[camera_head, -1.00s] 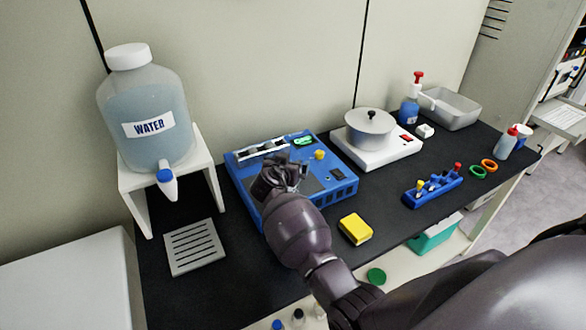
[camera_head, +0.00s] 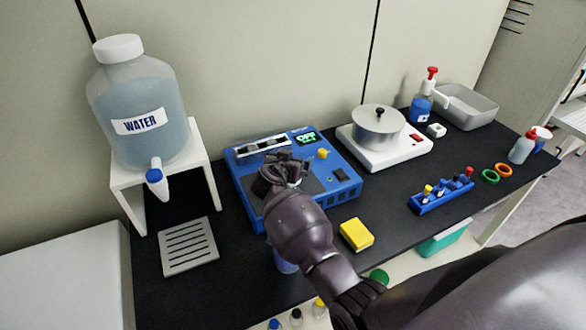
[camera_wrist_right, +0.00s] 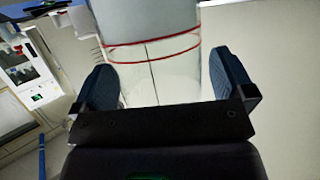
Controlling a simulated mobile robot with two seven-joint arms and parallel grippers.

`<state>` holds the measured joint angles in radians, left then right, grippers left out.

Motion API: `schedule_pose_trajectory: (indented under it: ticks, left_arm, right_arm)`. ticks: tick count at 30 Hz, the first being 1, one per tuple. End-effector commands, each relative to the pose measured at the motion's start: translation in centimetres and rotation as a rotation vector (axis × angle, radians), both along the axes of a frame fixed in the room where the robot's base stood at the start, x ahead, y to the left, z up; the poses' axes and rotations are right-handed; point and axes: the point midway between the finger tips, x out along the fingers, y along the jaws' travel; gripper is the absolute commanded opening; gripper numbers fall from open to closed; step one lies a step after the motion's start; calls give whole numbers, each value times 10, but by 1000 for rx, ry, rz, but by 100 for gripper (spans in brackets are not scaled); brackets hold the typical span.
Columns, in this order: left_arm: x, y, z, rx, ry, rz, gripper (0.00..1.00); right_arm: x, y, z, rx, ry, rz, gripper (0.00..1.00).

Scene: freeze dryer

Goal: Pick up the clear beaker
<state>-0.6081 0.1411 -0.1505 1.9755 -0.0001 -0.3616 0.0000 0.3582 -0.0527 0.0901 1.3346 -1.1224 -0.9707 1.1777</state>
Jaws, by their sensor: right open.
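The clear beaker (camera_wrist_right: 165,75) shows in the right wrist view as a transparent cylinder with red rings and a pale grey upper band. It stands between the two blue finger pads of my right gripper (camera_wrist_right: 172,85), which is open, with small gaps on both sides. In the head view my right gripper (camera_head: 283,172) is over the blue device (camera_head: 340,190), and I cannot make out the beaker there. My left gripper is not in view.
A water jug (camera_head: 140,100) on a white stand (camera_head: 199,155) and a slotted plate (camera_head: 188,246) are on the left. A yellow sponge (camera_head: 356,234) lies right of my arm. A hot plate (camera_head: 400,152) with a pot and a blue tube rack (camera_head: 440,197) stand farther right.

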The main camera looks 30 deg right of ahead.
Motion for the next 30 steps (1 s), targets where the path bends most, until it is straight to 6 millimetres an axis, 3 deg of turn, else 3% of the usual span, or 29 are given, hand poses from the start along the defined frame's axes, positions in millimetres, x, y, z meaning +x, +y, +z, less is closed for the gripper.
schedule_pose_trajectory:
  ticks: [7,18,30]
  left_arm:
    - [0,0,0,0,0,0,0]
    - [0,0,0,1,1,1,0]
    - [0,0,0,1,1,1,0]
  right_arm:
    - [0,0,0,0,0,0,98]
    - [0,0,0,0,0,0,42]
    - [0,0,3,1,-2,0,42]
